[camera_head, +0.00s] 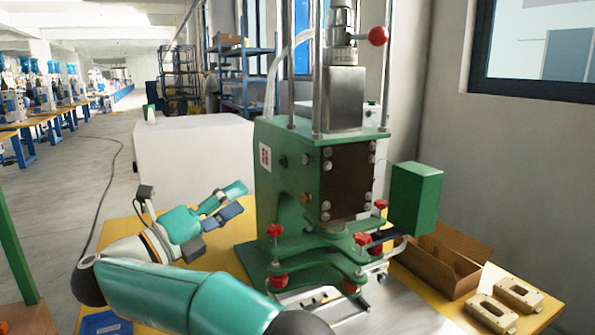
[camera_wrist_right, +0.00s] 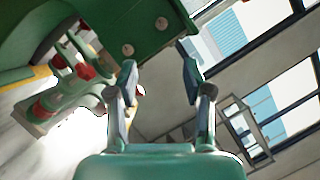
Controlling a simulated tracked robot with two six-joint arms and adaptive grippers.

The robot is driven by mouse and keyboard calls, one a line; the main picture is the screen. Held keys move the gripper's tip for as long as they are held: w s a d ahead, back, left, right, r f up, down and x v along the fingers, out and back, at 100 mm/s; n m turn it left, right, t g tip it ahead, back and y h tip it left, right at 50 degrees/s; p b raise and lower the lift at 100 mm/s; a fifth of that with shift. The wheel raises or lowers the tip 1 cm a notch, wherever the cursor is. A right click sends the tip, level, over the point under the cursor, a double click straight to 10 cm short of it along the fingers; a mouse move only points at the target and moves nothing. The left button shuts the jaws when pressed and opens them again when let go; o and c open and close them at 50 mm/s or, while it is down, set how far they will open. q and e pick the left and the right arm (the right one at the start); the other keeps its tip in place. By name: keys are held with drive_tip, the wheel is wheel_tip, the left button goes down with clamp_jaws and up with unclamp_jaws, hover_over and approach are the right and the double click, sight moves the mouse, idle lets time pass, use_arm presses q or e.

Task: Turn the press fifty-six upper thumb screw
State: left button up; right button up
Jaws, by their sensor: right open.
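The green press (camera_head: 290,170) stands on the yellow table. Red-headed thumb screws sit on its clamp plates: upper ones at left (camera_head: 275,231), front right (camera_head: 362,239) and back right (camera_head: 380,205), lower ones at left (camera_head: 278,281) and right (camera_head: 350,287). No number is readable, and I cannot tell which one is named. My right gripper (camera_head: 238,199) is open and empty, left of the press and apart from the screws. In the right wrist view its two fingers (camera_wrist_right: 158,64) stand apart, with red screw heads (camera_wrist_right: 85,71) off to the left. My left gripper is not seen.
A green box (camera_head: 415,198) juts from the press's right side. An open cardboard box (camera_head: 440,262) and beige blocks (camera_head: 520,294) lie at right. A white cabinet (camera_head: 185,160) stands behind my gripper. A blue object (camera_head: 106,324) lies at the front left.

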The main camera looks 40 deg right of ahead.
drive_tip(key=p, duration=0.9)
approach(304, 160)
drive_tip(key=p+x, duration=0.2)
drive_tip(key=x, duration=0.6)
drive_tip(key=shift+w+d, duration=0.15)
drive_tip(key=shift+c, duration=0.4)
clamp_jaws()
